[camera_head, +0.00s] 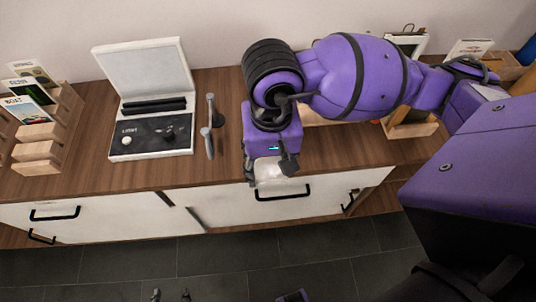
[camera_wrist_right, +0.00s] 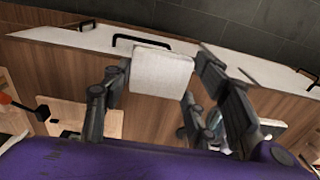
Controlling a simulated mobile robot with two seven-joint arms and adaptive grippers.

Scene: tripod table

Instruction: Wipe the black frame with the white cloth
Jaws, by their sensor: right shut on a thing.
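My right gripper (camera_head: 268,167) is over the front edge of the wooden counter, pointing down. It is shut on the white cloth (camera_head: 268,177), a pale block-like shape between its fingers. The right wrist view also shows the cloth (camera_wrist_right: 162,72) between the two dark fingers. A picture with a dark border, possibly the black frame (camera_head: 408,40), stands at the back right of the counter, partly hidden behind my right arm. Two small dark tips, probably of my left gripper (camera_head: 170,296), show at the bottom edge; their opening is unclear.
Card racks (camera_head: 40,145) stand at far left. White drawers (camera_head: 110,222) with black handles lie below the counter edge. The dark floor in front looks clear.

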